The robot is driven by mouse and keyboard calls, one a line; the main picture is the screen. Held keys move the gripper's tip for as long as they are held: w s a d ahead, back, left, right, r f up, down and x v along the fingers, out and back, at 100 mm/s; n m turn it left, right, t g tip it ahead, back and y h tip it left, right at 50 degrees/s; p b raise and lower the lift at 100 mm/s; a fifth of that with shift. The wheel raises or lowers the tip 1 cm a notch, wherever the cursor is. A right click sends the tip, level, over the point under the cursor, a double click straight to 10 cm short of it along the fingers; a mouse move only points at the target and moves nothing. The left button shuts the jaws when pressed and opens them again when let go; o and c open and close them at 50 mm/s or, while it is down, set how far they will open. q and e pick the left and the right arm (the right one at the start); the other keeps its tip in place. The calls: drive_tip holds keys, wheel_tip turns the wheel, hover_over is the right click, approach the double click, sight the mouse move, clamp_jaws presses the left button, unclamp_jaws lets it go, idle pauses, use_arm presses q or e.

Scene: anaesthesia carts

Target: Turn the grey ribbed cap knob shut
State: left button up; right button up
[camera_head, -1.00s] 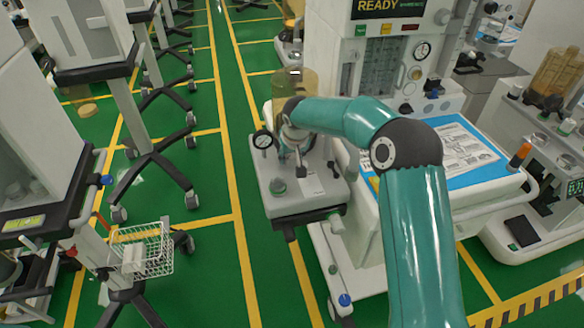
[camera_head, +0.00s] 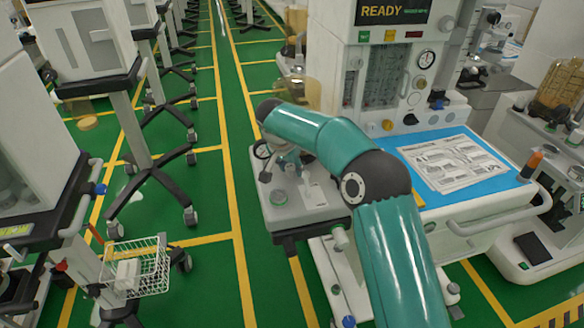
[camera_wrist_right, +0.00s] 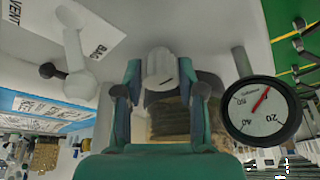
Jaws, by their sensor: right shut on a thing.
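The grey ribbed cap knob (camera_wrist_right: 160,68) is pale and rounded, with ridges along its side. In the right wrist view it sits between the two teal and black fingers of my right gripper (camera_wrist_right: 160,88), which is shut on it. In the head view my right arm reaches over the small grey unit (camera_head: 312,198) on the left of the machine. The arm hides most of the gripper and the knob there. How far the knob is turned cannot be told. My left gripper is not in view.
A round pressure gauge (camera_wrist_right: 262,110) stands close beside the gripper. A lever with a dark ball (camera_wrist_right: 48,70) is on the other side. An amber canister (camera_head: 300,93) stands behind the arm. A blue-topped work surface (camera_head: 410,150) with a printed sheet lies to the right.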

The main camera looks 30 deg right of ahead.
idle(0.4)
drive_tip(key=o, duration=1.1)
drive_tip(key=shift+o, duration=0.2)
drive_tip(key=v, duration=1.2)
